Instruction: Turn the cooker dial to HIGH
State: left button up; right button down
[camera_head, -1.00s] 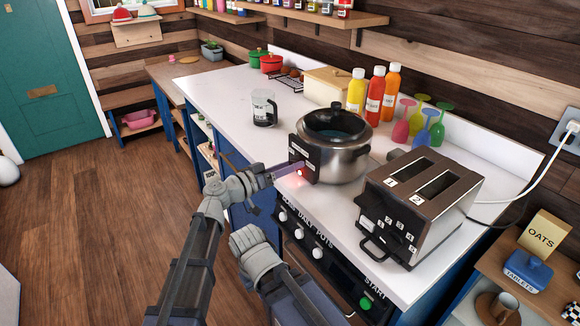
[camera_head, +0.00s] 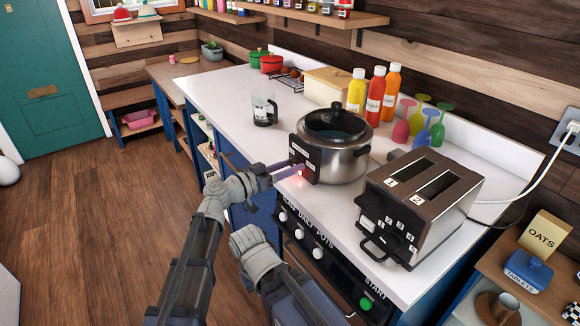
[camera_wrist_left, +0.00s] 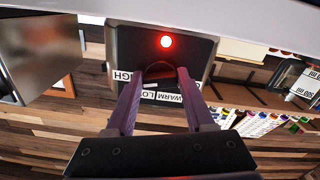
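The cooker (camera_head: 342,162) is a round steel pot with a dark lid, standing on the white counter. Its black front panel (camera_head: 303,160) faces my left gripper (camera_head: 296,170). The left wrist view shows this panel (camera_wrist_left: 203,50) upside down, with HIGH, WARM and LOW labels and a lit red lamp (camera_wrist_left: 166,41). The dark dial (camera_wrist_left: 159,70) lies between the two purple fingers of my left gripper (camera_wrist_left: 160,76). My right gripper's fingers are not visible.
A toaster (camera_head: 425,205) stands close right of the cooker. A dark oven panel with knobs (camera_head: 318,253) lies below the counter edge.

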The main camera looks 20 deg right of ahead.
pick_arm(q)
jog(key=o, duration=0.4)
jog(key=shift+a, duration=0.1)
jog(key=v, duration=0.7)
jog(key=shift+s+a, duration=0.15)
jog(key=shift+a, duration=0.15)
